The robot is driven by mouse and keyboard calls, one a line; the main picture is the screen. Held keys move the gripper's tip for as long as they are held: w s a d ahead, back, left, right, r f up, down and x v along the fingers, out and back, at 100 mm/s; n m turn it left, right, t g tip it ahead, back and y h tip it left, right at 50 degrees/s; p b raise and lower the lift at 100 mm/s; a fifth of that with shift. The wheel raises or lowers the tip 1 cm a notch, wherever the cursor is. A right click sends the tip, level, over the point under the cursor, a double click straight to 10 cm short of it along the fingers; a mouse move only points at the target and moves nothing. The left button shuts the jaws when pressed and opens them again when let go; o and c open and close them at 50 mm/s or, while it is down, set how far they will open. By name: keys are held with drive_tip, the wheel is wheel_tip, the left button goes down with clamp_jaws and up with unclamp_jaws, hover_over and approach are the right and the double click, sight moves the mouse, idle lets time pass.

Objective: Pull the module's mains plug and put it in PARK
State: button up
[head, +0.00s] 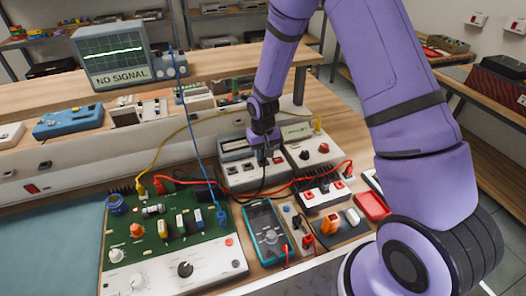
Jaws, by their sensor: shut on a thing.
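My gripper (264,146) points down over a grey box (241,181) at the back of the bench and is shut on a small dark thing, probably the mains plug. The fingers and arm hide most of it, and whether it sits in a socket or is clear of it cannot be told. A black cable (262,185) runs from just below the gripper toward the front. The green circuit-board module (190,215) lies at the front left with knobs and coloured leads. No PARK label can be read in this view.
A teal multimeter (268,235) and a red-switched strip (322,192) stand near the gripper, with red, blue and yellow leads crossing between. A second grey box (309,152) is just right. A scope reading NO SIGNAL (113,55) stands on the shelf. The blue mat (50,245) is bare.

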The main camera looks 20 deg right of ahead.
drive_tip(key=shift+f, duration=0.95)
idle(1.6)
drive_tip(key=o, duration=0.9)
drive_tip(key=shift+o, duration=0.2)
wheel_tip(320, 180, up, 16)
idle(0.9)
drive_tip(key=shift+f, duration=0.1)
